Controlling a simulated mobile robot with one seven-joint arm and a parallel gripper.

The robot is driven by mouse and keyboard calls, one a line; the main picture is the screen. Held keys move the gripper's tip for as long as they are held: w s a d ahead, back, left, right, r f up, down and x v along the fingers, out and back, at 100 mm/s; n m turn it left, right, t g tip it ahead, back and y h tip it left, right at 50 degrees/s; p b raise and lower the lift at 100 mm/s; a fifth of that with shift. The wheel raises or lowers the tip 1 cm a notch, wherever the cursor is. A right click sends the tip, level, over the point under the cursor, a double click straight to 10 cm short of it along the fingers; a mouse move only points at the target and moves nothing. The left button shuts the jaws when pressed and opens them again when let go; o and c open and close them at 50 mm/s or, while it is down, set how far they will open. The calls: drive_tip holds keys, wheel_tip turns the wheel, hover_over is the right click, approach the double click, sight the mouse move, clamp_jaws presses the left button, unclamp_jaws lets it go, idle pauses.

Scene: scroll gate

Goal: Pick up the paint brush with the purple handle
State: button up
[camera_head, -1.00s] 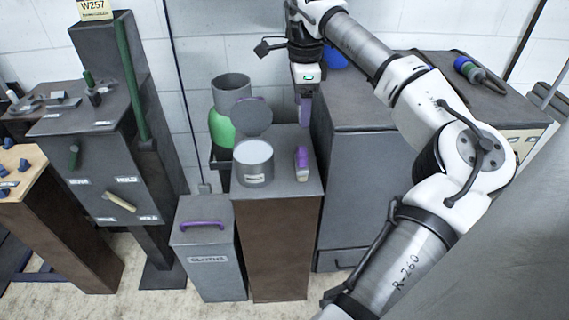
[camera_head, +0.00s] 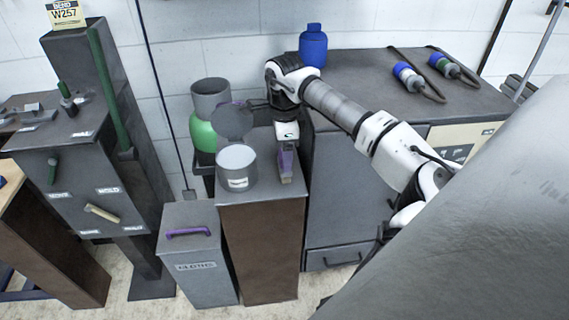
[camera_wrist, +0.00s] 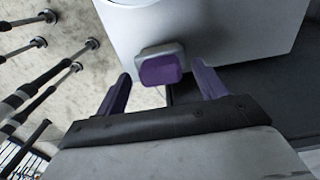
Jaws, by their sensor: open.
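The paint brush with the purple handle (camera_wrist: 160,71) stands on the top of a grey and brown pedestal (camera_head: 262,190). In the wrist view its purple end faces me, with a grey part around and behind it. My gripper (camera_head: 286,165) is open above the pedestal. Its two purple fingers (camera_wrist: 161,69) show in the wrist view, one on each side of the handle, with gaps on both sides. In the head view my gripper hides most of the brush.
A grey can (camera_head: 236,168) with a raised lid stands left of the brush on the pedestal. A lower grey box (camera_head: 190,250) with a purple handle is at left. A dark cabinet (camera_head: 350,180) stands close at right. A green cylinder (camera_head: 202,132) is behind.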

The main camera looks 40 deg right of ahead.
drive_tip(key=shift+f, duration=0.75)
drive_tip(key=c, duration=1.1)
drive_tip(key=shift+r, duration=0.2)
wheel_tip(320, 180, up, 20)
drive_tip(key=shift+f, duration=0.1)
